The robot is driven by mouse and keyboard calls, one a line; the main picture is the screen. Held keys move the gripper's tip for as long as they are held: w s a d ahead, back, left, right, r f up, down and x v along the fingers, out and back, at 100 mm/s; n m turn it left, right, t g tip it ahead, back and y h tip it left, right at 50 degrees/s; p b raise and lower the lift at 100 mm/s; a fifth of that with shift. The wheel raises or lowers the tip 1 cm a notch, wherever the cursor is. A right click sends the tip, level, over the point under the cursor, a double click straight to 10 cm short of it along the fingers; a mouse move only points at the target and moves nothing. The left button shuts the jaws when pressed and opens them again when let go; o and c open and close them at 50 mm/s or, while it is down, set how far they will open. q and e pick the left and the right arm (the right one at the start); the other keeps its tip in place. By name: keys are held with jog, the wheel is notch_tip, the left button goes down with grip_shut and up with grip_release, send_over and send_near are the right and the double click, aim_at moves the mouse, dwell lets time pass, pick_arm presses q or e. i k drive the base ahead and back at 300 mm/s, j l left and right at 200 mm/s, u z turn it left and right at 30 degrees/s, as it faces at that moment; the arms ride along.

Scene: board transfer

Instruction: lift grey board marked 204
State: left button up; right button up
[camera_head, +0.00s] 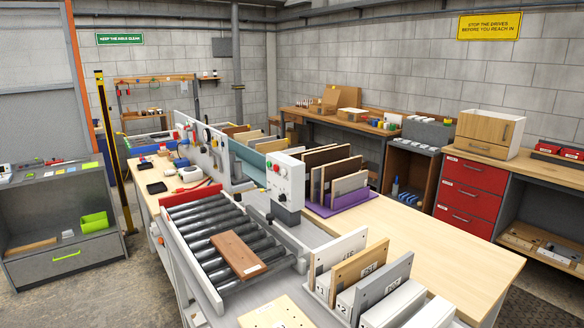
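A rack (322,291) at the front of the table holds several upright boards. A pale grey board (340,249) stands at its left end, with a wooden board (358,262) beside it. Another grey board (391,277) stands to the right of the wooden one and carries a small label. The labels are too small to read surely, so I cannot tell which grey board bears 204.
A roller conveyor (185,222) with a red-brown board (237,254) lies left of the rack. A white control box (286,181) stands behind. A purple rack (342,205) holds more boards. The wooden tabletop (455,250) right of the front rack is clear.

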aim_at(367, 294)
jog(key=i+l+u, duration=0.15)
jog(key=l, duration=0.45)
jog(key=i+l+u, duration=0.2)
jog(key=l, duration=0.4)
jog(key=i+l+u, duration=0.15)
jog(key=l, duration=0.5)
jog(key=l+u, duration=0.2)
jog(key=l, duration=0.45)
jog(key=i+j+u, duration=0.1)
jog(key=i, duration=0.25)
